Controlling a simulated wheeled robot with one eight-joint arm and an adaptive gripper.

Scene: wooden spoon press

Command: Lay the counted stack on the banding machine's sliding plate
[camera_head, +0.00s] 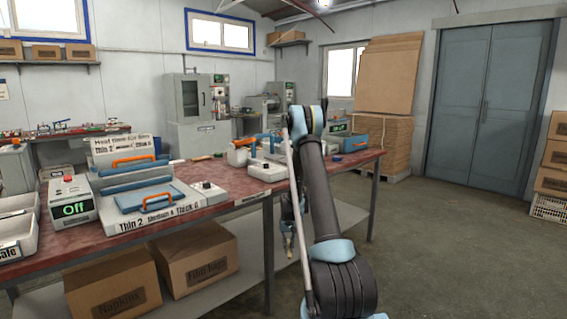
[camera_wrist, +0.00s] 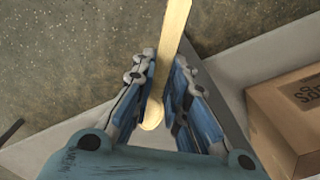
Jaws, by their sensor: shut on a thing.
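In the wrist view my gripper (camera_wrist: 165,64) is shut on a pale wooden spoon piece (camera_wrist: 174,35). The piece runs lengthwise between the blue fingers, with a rounded end near the palm. Whether it is one spoon or a stack seen from above, I cannot tell. In the head view my gripper (camera_head: 288,240) hangs low, in front of the table's front edge, partly hidden by my arm. A white machine with a blue plate and orange handle (camera_head: 150,197) stands on the table at the left. A smaller white device (camera_head: 267,169) stands farther right. No label names the banding machine.
The red-topped table (camera_head: 235,198) has a lower shelf with cardboard boxes (camera_head: 195,262); one box (camera_wrist: 290,115) shows in the wrist view.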

